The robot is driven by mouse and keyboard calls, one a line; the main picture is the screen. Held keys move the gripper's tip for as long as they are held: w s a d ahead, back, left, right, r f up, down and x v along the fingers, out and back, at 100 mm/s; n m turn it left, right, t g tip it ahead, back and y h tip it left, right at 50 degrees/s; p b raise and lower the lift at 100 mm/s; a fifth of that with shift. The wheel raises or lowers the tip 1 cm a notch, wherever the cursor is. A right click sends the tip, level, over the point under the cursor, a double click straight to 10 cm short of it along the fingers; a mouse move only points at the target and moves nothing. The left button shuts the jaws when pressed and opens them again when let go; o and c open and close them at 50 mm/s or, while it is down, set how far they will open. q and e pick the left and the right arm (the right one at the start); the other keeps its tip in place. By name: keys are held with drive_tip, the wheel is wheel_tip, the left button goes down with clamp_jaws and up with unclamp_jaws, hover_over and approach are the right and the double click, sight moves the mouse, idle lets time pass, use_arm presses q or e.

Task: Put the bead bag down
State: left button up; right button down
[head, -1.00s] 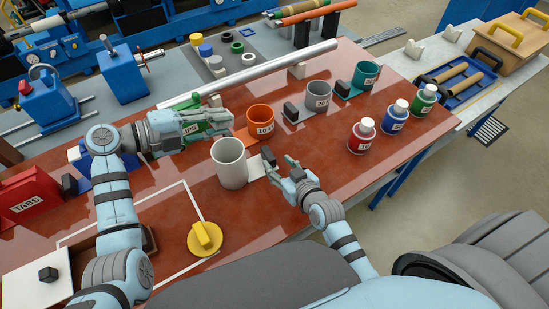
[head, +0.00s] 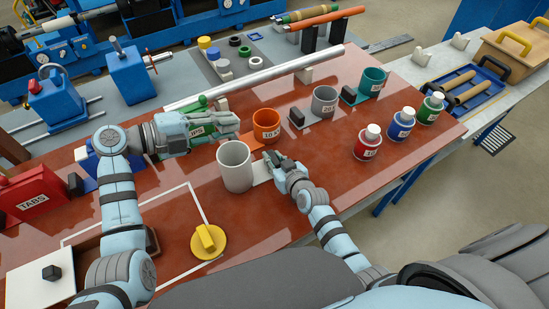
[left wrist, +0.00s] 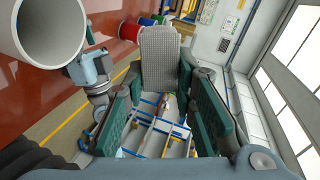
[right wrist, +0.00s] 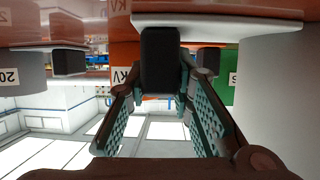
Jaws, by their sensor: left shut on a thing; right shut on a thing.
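The bead bag (left wrist: 158,55) shows in the left wrist view as a grey, finely textured block between my left fingers. My left gripper (head: 228,122) is shut on it, above the table beside the green box and behind the white cup; the bag is mostly hidden in the head view. The white cup (head: 235,168) stands open on a pale plate; its inside is not visible to the bottom. My right gripper (head: 272,163) is shut on the black grip block (right wrist: 160,60) at the right of this cup. The cup also shows in the left wrist view (left wrist: 65,30).
An orange cup (head: 266,124), a grey cup (head: 324,101) and a teal cup (head: 373,80) stand behind. Several labelled bottles stand right, including a red one (head: 367,143). A metal bar (head: 260,77) lies along the back.

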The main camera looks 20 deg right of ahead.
use_arm(q)
wheel_tip(320, 180, down, 8)
idle(0.5)
drive_tip(key=shift+s+a+f, duration=0.1)
drive_tip(key=o, duration=1.1)
drive_tip(key=shift+o, duration=0.2)
wheel_tip(320, 180, up, 7)
use_arm(e)
drive_tip(key=c, duration=1.3)
unclamp_jaws()
